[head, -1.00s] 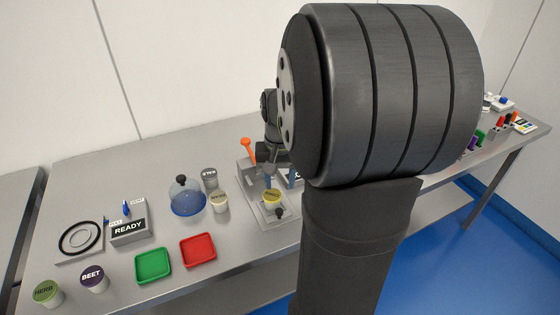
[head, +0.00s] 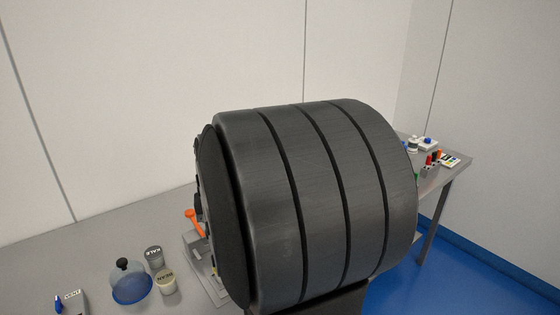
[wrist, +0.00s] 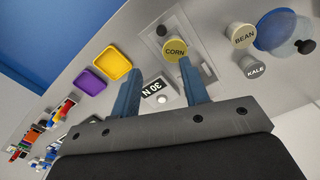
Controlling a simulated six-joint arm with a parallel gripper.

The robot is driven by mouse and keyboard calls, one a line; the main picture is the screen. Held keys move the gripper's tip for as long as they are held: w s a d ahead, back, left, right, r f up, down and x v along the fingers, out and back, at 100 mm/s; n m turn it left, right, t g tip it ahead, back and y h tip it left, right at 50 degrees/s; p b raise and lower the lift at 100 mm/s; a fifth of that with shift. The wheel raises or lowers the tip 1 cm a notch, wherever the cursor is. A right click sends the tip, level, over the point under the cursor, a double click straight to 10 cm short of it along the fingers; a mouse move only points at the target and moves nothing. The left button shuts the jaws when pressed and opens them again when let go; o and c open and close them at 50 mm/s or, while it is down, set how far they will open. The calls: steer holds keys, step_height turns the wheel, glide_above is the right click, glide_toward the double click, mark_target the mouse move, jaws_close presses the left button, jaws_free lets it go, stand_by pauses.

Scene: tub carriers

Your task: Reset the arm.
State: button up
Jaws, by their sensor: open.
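My gripper (wrist: 159,68) is open in the wrist view, with two blue fingers apart and nothing between them. A tub with a yellow lid marked CORN (wrist: 175,50) stands on a grey fixture (wrist: 205,68) beyond the fingertips, apart from them as far as I can see. In the head view my large dark arm link fills the middle and hides my gripper and the CORN tub.
A BEAN tub (head: 166,283), a KALE tub (head: 154,257) and a blue dome (head: 131,285) stand left of my arm. An orange lever (head: 194,222) rises beside it. The wrist view shows a yellow tray (wrist: 112,61), a purple tray (wrist: 90,82) and a "30 N" display (wrist: 156,86).

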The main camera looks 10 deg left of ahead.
step_height(320, 180, down, 17)
steer(key=shift+f, duration=0.15)
steer(key=shift+w+a, duration=0.1)
steer(key=shift+o, duration=0.2)
stand_by(1.4)
steer(key=o, duration=0.4)
steer(key=shift+c, duration=0.2)
steer(key=o, duration=0.9)
steer(key=r+m, duration=0.1)
steer(key=w+a+r+m, duration=0.1)
steer(key=r, duration=0.1)
steer(key=w+r+m, duration=0.1)
steer(key=r, duration=0.1)
steer(key=shift+a+r, duration=0.1)
steer(key=shift+a, duration=0.15)
step_height(320, 180, up, 19)
steer(key=w+a+m, duration=0.2)
steer(key=m, duration=0.9)
step_height(320, 180, down, 10)
steer(key=shift+s, duration=0.15)
steer(key=shift+r, duration=0.15)
